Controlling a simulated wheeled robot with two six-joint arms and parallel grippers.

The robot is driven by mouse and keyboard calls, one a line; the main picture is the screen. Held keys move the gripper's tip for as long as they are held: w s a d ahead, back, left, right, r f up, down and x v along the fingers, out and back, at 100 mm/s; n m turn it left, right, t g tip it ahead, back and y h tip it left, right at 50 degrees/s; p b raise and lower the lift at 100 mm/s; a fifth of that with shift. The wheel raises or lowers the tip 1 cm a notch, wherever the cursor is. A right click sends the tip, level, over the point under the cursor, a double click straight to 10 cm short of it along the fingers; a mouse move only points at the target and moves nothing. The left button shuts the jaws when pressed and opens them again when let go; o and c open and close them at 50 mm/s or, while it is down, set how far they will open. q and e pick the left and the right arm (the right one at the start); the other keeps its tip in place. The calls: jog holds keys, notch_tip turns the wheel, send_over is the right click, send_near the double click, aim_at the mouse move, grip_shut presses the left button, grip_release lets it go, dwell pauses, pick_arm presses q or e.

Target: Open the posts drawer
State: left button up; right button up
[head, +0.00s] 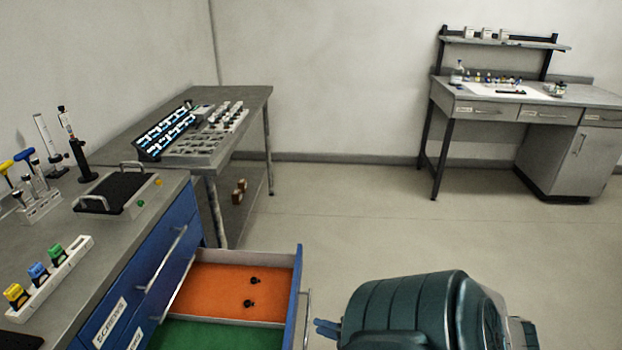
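An open drawer (297,290) sticks out to the right from the blue cabinet (160,240), below a shut upper drawer. Its floor has an orange part (220,288) and a green part (215,335). Two small black pieces (250,303) lie on the orange part. Its handle (305,320) is on the outer face of the blue front. My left gripper is out of view.
The cabinet top holds a black-topped tray (115,190), a rack with coloured stoppers (48,275) and upright tools. A grey table (255,97) with optics stands behind. A desk (510,98) stands far right. The floor between is clear.

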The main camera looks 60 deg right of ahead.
jog(key=s, duration=0.3)
jog(key=s+r, duration=0.1)
jog(key=s, duration=0.1)
jog(key=shift+f, duration=0.1)
dwell(0.4)
jog(key=s+a+f+m+g+h, duration=0.1)
jog(key=s+a+f+m+g, duration=0.15)
jog(key=f, duration=0.45)
jog(key=s+a+f+m+g, duration=0.2)
jog(key=f+m, duration=0.2)
jog(key=f, duration=0.2)
jog(key=s+a+f+m+g+h, duration=0.1)
jog(key=s+a+f+m+g, duration=0.15)
jog(key=f, duration=0.45)
jog(key=s+a+f+m+g, duration=0.3)
jog(key=a+f, duration=0.3)
jog(key=a, duration=0.3)
jog(key=s+a+f+m+g+y, duration=0.1)
jog(key=s+a+f+m+g, duration=0.3)
jog(key=a, duration=0.6)
notch_tip(320, 180, down, 3)
jog(key=shift+s+f+m+g, duration=0.1)
jog(key=shift+s+m+g, duration=0.25)
jog(key=shift+m, duration=0.85)
jog(key=shift+d, duration=0.1)
